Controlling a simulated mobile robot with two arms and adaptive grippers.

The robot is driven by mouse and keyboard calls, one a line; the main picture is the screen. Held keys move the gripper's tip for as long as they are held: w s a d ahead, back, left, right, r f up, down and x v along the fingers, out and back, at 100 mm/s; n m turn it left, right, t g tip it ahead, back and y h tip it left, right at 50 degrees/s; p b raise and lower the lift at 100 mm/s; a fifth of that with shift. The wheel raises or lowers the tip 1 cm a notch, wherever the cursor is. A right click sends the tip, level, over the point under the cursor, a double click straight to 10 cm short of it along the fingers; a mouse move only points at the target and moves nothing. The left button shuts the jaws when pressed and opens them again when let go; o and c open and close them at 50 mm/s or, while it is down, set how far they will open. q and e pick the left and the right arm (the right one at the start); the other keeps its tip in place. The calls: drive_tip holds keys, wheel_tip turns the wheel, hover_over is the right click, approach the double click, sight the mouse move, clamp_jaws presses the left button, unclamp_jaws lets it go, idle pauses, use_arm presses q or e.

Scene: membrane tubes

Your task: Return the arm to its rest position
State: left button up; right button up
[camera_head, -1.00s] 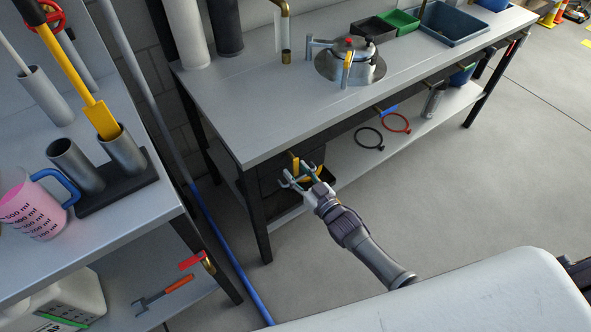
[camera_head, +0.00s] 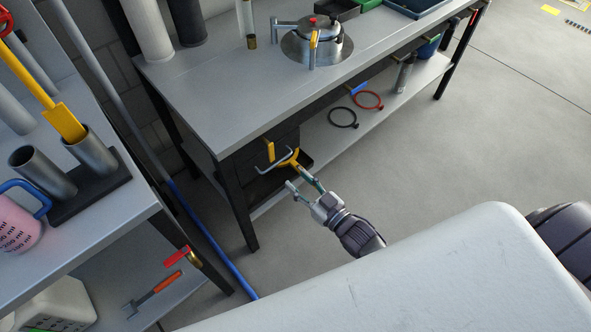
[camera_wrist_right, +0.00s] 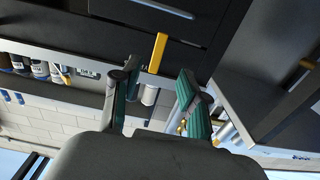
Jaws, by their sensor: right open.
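My right gripper (camera_head: 305,188) is open and empty in the head view, in front of the dark drawer unit under the workbench. Its two fingers also show apart in the right wrist view (camera_wrist_right: 155,100), with nothing held between them. Beyond them is a yellow upright handle (camera_wrist_right: 157,53) on the dark drawer front; a yellow handle (camera_head: 270,151) shows there in the head view too. A yellow curved piece (camera_head: 289,157) is close behind the fingertips in the head view; I cannot tell whether they touch. My left gripper is not in view.
The workbench (camera_head: 225,105) bears a round pot (camera_head: 320,40) on top. Its lower shelf (camera_head: 335,150) holds a black ring (camera_head: 343,118) and a red ring (camera_head: 368,99). A left bench (camera_head: 110,215) carries metal tubes and a pink jug (camera_head: 18,226). Floor (camera_head: 440,150) at right is clear.

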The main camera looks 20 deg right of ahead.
drive_tip(key=s+d+f+m+g+h+p, duration=0.15)
drive_tip(key=s+f+g, duration=0.25)
drive_tip(key=s+f, duration=0.6)
drive_tip(key=s+d+f+g+h+p, duration=0.1)
drive_tip(key=s+d+f+g+h, duration=0.35)
drive_tip(key=f, duration=0.95)
drive_tip(key=s+f+g+p, duration=0.1)
drive_tip(key=s+f+g, duration=0.2)
drive_tip(key=s, duration=0.9)
drive_tip(key=s+f+g+p, duration=0.1)
drive_tip(key=s+f+g, duration=0.3)
drive_tip(key=s, duration=0.8)
drive_tip(key=shift+s+a+f, duration=0.35)
drive_tip(key=shift+a+f, duration=0.05)
drive_tip(key=shift+f, duration=0.45)
drive_tip(key=shift+s+g, duration=0.1)
drive_tip(key=shift+g, duration=0.15)
